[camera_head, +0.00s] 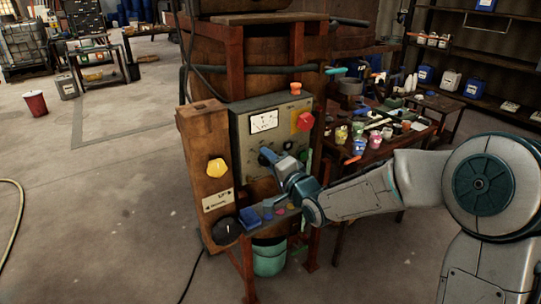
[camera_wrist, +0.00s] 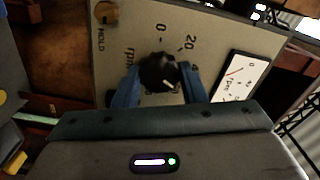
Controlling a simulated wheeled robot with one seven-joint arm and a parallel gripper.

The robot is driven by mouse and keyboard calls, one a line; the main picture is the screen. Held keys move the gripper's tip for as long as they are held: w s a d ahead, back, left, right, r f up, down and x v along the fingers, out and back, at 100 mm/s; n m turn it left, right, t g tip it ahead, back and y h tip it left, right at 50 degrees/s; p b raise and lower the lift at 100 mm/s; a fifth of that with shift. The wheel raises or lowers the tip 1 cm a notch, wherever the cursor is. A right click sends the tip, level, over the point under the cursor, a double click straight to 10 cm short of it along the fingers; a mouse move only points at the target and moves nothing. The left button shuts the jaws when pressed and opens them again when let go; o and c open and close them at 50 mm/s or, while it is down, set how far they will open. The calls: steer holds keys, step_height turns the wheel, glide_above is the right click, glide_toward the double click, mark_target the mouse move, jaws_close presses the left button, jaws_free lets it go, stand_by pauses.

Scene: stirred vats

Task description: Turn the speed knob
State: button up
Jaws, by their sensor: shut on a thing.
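The speed knob (camera_wrist: 158,72) is a black round knob with a pale pointer mark, set on a beige dial plate with numbers such as 0 and 20 in the wrist view. My gripper (camera_wrist: 160,85) has its two blue fingers on either side of the knob, shut on it.
A cluttered table (camera_head: 387,131) stands right; the left floor is open.

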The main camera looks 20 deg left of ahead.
steer(key=shift+f+m+p, duration=0.1)
steer(key=shift+m+p, duration=0.9)
steer(key=shift+m, duration=1.1)
steer(key=o, duration=1)
steer(key=shift+s, duration=0.1)
steer(key=v, duration=1.3)
steer(key=shift+s+d, duration=0.2)
steer(key=shift+d, duration=0.1)
